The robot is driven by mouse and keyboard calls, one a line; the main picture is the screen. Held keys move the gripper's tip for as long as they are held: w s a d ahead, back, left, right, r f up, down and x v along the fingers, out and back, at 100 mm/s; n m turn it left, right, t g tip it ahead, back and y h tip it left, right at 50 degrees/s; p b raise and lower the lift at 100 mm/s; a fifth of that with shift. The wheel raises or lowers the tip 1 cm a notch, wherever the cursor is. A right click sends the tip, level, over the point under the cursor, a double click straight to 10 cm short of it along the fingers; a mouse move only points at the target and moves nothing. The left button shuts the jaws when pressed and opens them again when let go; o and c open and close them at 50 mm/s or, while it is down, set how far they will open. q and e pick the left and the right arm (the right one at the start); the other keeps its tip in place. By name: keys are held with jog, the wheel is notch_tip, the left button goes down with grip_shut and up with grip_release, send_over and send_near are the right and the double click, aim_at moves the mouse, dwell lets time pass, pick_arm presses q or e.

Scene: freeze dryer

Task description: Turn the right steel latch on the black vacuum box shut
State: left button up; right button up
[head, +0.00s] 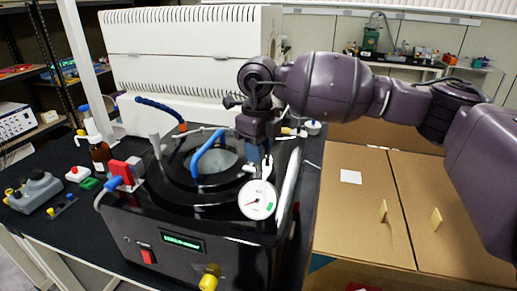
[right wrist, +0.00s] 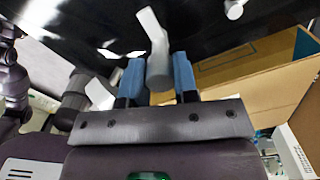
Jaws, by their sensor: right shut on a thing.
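The black vacuum box (head: 190,245) stands on the dark bench, with a round glass-topped chamber, a dial gauge (head: 257,200) and a green display on its front. My right gripper (head: 263,163) reaches down from above at the box's right side, just behind the gauge. In the right wrist view, its two blue fingertips (right wrist: 158,78) are shut on the right steel latch (right wrist: 153,35), a bent grey lever whose far end points up in that picture. In the head view the gripper mostly hides this latch. A similar grey lever (head: 154,146) stands upright at the box's left. My left gripper is not in view.
A blue hose (head: 207,150) arches over the chamber. A brown bottle (head: 100,155) and small tools lie left of the box. The large white ribbed unit (head: 190,60) stands behind it. Cardboard-brown boxes (head: 360,215) fill the right side.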

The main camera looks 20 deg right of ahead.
jog(key=shift+m, duration=0.6)
jog(key=o, duration=0.9)
jog(key=shift+r, duration=0.1)
notch_tip(320, 180, up, 11)
jog(key=shift+f, duration=0.15)
dwell(0.4)
